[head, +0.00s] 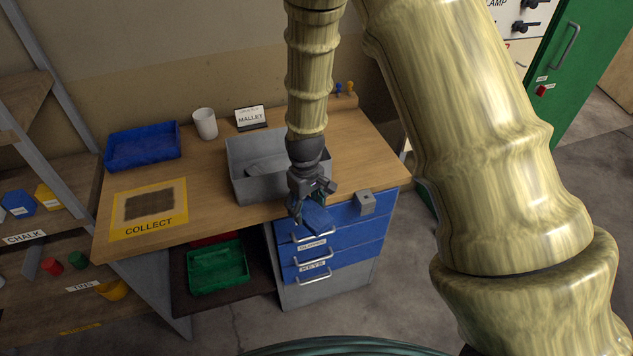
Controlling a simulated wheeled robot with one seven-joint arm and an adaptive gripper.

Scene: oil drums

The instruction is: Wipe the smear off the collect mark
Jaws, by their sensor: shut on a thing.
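The yellow collect mark (122,225) lies flat on the left front of the wooden bench, with the word COLLECT along its front edge. A dark brown smear (149,203) covers much of its middle. My gripper (309,212) is at the bench's front edge, right of the mark and well apart from it. It is shut on a blue thing (318,219), perhaps a cloth or sponge, in front of the blue drawers. The fingers are small here and partly hidden by the held thing.
A grey bin (246,187) stands just behind and left of my gripper. A blue tray (143,147), a white cup (205,124) and a MALLET sign (251,118) stand farther back. The bench between mark and bin is clear.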

